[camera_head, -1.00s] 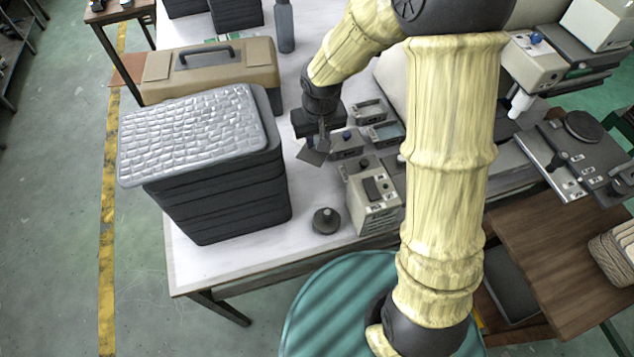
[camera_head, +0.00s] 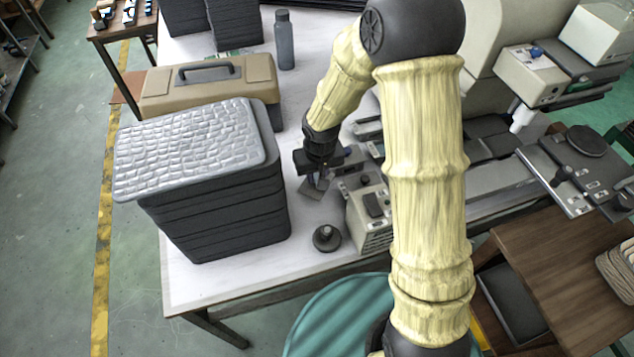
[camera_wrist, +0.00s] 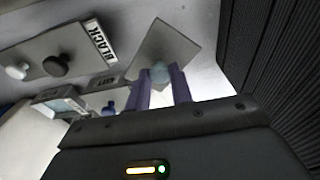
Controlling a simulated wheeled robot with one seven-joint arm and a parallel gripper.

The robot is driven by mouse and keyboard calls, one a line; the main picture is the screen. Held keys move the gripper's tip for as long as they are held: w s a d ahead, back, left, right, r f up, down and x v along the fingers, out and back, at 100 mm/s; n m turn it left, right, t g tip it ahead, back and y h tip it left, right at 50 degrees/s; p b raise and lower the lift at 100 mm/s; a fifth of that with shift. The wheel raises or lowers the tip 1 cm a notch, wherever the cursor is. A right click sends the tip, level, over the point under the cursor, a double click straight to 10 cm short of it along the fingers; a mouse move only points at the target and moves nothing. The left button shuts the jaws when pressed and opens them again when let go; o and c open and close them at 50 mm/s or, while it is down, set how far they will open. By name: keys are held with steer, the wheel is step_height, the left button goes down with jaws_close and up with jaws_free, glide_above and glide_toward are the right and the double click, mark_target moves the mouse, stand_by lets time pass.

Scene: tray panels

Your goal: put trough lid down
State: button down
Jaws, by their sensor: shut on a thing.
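The trough lid looks like a small grey square plate (camera_head: 312,189) with a pale round knob. In the wrist view the lid (camera_wrist: 163,45) sits just past my fingertips, with its knob between them. My gripper (camera_head: 317,178) is shut on this knob; its two purple fingers (camera_wrist: 160,76) also show in the wrist view. The lid is over the white table, between the dark tray stack and the grey boxes. I cannot tell whether it touches anything below. No trough can be made out clearly.
A stack of dark trays (camera_head: 215,215) with a pale bumpy top stands close left. A grey box (camera_head: 371,212) is close right, and a round black knobbed piece (camera_head: 327,239) lies in front. A panel labelled BLACK (camera_wrist: 68,50) shows in the wrist view. A tan toolbox (camera_head: 215,92) stands behind.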

steer(key=shift+f, duration=1.8)
steer(key=shift+f+b, duration=0.2)
steer(key=shift+b, duration=0.1)
steer(key=c, duration=1.2)
jaws_free()
steer(key=shift+c, duration=0.2)
steer(key=shift+r, duration=0.15)
step_height(320, 180, up, 12)
steer(key=s+p, duration=0.1)
steer(key=shift+s+d+p, duration=0.25)
steer(key=shift+s+p, duration=0.1)
